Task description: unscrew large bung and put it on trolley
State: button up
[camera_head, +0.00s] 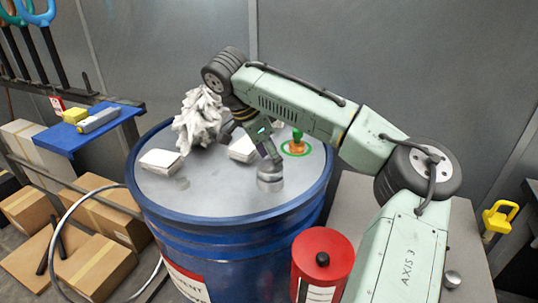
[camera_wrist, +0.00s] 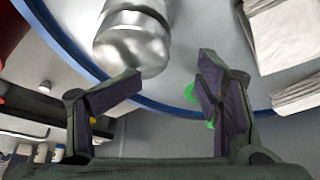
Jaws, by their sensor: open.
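A shiny silver domed piece (camera_head: 270,178), apparently the large bung, stands upright on the lid of the blue drum (camera_head: 230,195), right of the lid's middle. It also shows in the wrist view (camera_wrist: 132,45), beyond the fingertips and left of the gap between them. My gripper (camera_head: 250,146) is open and empty, low over the lid just behind the silver piece. In the wrist view the jaws (camera_wrist: 170,80) are apart with nothing between them. I cannot tell whether a finger touches the silver piece. A grey flat top (camera_head: 345,200), perhaps the trolley, is right of the drum.
A crumpled white rag (camera_head: 199,116), white stacks (camera_head: 160,162) and an orange-green fitting inside a green ring (camera_head: 296,146) are on the lid. A red canister (camera_head: 322,258) stands at the drum's front right. Cardboard boxes (camera_head: 98,262) and a blue shelf (camera_head: 75,136) are left.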

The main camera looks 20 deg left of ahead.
jog(key=m, duration=0.2)
jog(key=d+m+g+h, duration=0.1)
jog(key=m, duration=0.1)
jog(key=m+g, duration=0.1)
jog(key=m, duration=0.2)
jog(key=shift+s+d+g, duration=0.1)
jog(key=shift+d+g, duration=0.25)
jog(key=shift+g, duration=0.05)
jog(key=shift+c, duration=0.5)
grip_shut()
jog(key=shift+a+f+n+t, duration=0.1)
jog(key=shift+a+n+t, duration=0.05)
jog(key=shift+n+t, duration=0.2)
